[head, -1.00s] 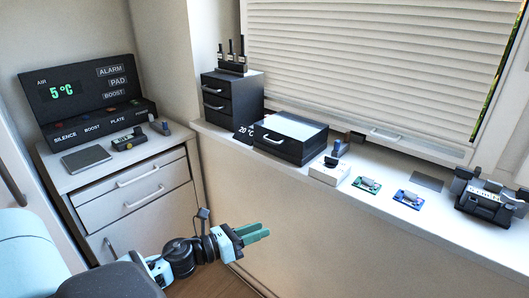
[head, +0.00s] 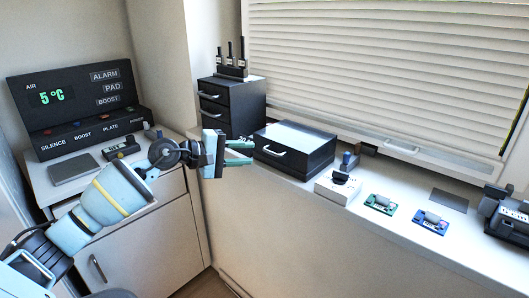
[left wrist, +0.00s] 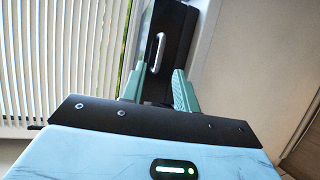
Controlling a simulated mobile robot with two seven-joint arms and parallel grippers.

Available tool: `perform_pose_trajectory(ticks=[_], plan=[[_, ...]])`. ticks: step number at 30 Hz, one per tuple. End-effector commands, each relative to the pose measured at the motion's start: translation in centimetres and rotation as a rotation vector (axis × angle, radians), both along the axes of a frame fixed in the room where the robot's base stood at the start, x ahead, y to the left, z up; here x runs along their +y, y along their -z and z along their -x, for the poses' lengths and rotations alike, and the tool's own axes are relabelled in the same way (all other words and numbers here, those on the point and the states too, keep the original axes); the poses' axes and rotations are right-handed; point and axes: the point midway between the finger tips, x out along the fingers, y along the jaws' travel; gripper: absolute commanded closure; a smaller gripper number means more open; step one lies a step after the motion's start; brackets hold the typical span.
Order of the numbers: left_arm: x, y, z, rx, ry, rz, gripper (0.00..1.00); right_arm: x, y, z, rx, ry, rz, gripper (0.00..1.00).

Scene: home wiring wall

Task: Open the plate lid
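The plate is a low black box (head: 316,158) with a pale top panel (head: 297,137) and a silver bar handle (head: 273,151) on its front. It sits on the white sill, and its lid looks closed. My left gripper (head: 240,153) is just left of the box, its green fingers pointing toward the handle but apart from it. In the left wrist view the two fingers (left wrist: 158,88) are spread with nothing between them. The black box (left wrist: 176,35) and its handle (left wrist: 155,52) lie beyond the fingertips. My right gripper is out of view.
A black drawer unit (head: 232,104) stands behind my left gripper. Right of the box are a white block (head: 337,189), a green board (head: 380,204) and a blue board (head: 430,222). A control panel (head: 72,100) reading 5 °C stands at the left.

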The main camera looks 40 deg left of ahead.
Motion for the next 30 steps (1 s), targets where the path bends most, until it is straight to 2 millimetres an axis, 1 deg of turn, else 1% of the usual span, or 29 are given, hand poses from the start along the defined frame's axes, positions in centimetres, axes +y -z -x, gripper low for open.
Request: perform_pose_trajectory(ticks=[3,9,12,18,25,26,30], plan=[[-0.8,-0.2,-1.4,-0.005,0.002,0.003,0.69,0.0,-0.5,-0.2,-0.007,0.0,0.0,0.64],[-2.1,0.4,-3.8,-0.004,0.001,0.005,0.69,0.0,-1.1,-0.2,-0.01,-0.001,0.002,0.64],[-2.6,0.8,-4.8,-0.004,0.001,0.004,0.69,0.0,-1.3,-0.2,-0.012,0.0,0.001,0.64],[-3.0,1.2,-5.5,-0.001,0.002,0.001,0.69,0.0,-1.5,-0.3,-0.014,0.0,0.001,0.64],[-3.0,1.2,-5.6,0.0,0.002,0.0,0.69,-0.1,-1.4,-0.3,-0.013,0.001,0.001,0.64],[-3.0,1.3,-5.6,0.0,0.002,0.001,0.72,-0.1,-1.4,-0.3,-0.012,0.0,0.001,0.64],[-3.0,1.2,-5.6,0.0,0.002,0.001,0.9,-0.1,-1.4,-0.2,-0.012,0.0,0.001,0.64]])
